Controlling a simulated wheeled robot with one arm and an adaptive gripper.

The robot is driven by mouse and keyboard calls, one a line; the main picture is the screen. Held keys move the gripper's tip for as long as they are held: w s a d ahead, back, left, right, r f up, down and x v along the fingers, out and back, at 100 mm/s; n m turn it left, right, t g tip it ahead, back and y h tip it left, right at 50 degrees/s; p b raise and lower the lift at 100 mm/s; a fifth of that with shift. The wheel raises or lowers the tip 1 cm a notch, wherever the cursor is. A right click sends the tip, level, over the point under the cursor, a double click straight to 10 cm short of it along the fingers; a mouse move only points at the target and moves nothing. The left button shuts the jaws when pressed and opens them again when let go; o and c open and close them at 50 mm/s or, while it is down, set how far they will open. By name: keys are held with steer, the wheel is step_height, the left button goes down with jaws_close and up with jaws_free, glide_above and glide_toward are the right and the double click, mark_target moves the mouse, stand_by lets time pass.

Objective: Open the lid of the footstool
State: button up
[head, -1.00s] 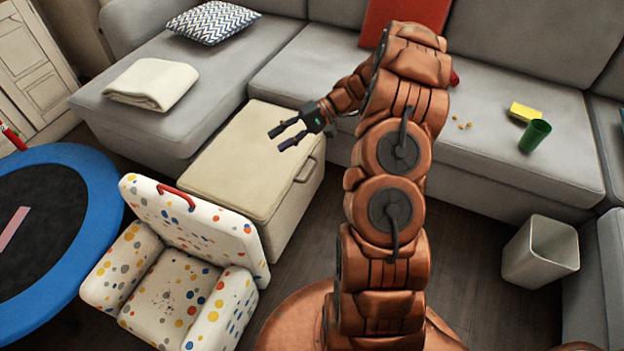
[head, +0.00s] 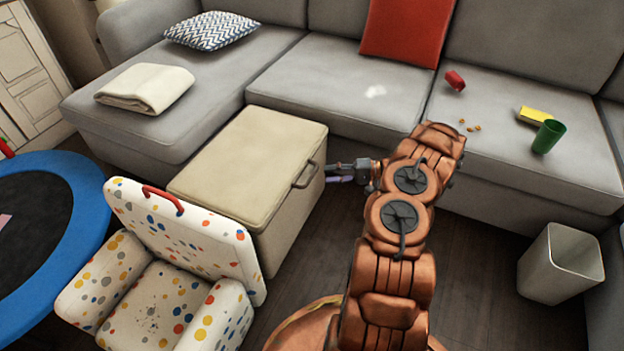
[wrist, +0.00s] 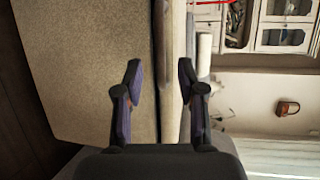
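The footstool (head: 285,225) is a beige box with a flat cream lid (head: 250,155) that lies closed on it. A handle (head: 306,174) sticks out at the lid's right edge. My gripper (head: 330,173) is just right of the handle, with its fingers pointing left at the footstool. In the wrist view the two fingers of my gripper (wrist: 160,82) are spread. The side of the footstool (wrist: 90,60) fills the left of that view, and the lid's edge (wrist: 172,60) runs between the fingers. I cannot tell whether a finger touches the lid or handle.
A spotted child's armchair (head: 150,290) stands close in front of the footstool. A blue-rimmed trampoline (head: 85,185) is at the left. The grey sofa (head: 320,90) runs behind. A white bin (head: 562,262) stands at the right. Dark floor (head: 310,270) is free right of the footstool.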

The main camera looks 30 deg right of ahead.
mark_target(312, 175)
steer(key=b+x, duration=0.1)
steer(key=x, duration=0.5)
steer(key=shift+w+a+f+b, duration=0.1)
steer(key=shift+w+a+b, duration=0.1)
steer(key=shift+a+b, duration=0.1)
jaws_close()
stand_by(0.5)
